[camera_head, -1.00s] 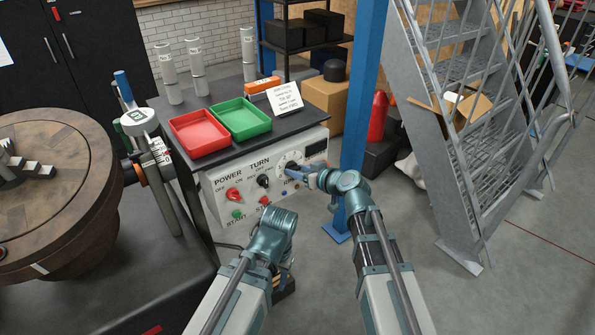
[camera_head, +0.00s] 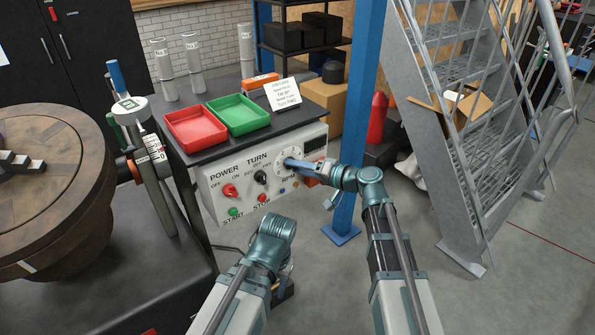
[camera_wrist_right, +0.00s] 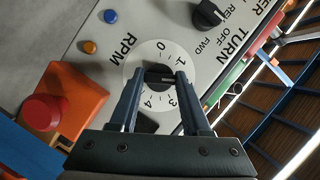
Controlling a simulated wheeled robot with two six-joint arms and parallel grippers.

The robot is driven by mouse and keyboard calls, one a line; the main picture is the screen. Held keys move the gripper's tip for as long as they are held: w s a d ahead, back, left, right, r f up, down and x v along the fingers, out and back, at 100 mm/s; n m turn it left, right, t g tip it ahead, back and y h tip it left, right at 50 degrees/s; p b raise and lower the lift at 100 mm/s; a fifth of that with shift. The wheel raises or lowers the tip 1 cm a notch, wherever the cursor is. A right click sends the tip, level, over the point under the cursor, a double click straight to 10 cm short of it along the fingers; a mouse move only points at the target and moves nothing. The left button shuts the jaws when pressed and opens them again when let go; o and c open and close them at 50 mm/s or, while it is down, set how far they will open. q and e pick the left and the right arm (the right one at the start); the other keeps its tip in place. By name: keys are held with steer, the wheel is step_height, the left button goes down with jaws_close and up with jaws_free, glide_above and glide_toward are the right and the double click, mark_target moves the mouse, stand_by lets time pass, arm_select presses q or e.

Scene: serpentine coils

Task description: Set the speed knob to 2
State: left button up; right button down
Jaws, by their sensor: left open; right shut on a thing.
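The white control panel (camera_head: 222,196) carries the speed knob (camera_wrist_right: 158,76), a black knob on a round white RPM dial. The dial also shows in the head view (camera_head: 284,157). In the right wrist view I read 0, 1, 3 and 4; the place for 2 is hidden by a finger. A pale line on the knob seems to point right, between 1 and 3. My right gripper (camera_wrist_right: 158,82) is shut on the knob, and in the head view (camera_head: 290,162) it reaches the dial from the right. My left gripper (camera_head: 283,284) hangs low in front of the panel, open, its fingers largely hidden.
POWER knob (camera_head: 229,191) and TURN knob (camera_head: 260,178) lie left of the dial. An orange block with a red button (camera_wrist_right: 45,112) is beside it. Red tray (camera_head: 195,128) and green tray (camera_head: 238,114) lie above. A blue post (camera_head: 353,150) stands close to the right arm.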

steer(key=shift+f+m, duration=0.15)
steer(key=shift+m, duration=0.25)
steer(key=shift+y+b, duration=0.3)
steer(key=shift+c, duration=1.8)
jaws_free()
steer(key=shift+d, duration=0.1)
steer(key=p+v, duration=0.2)
steer(key=v, duration=1.1)
steer(key=shift+s+d, duration=0.15)
steer(key=shift+d, duration=0.15)
steer(key=shift+r, duration=0.2)
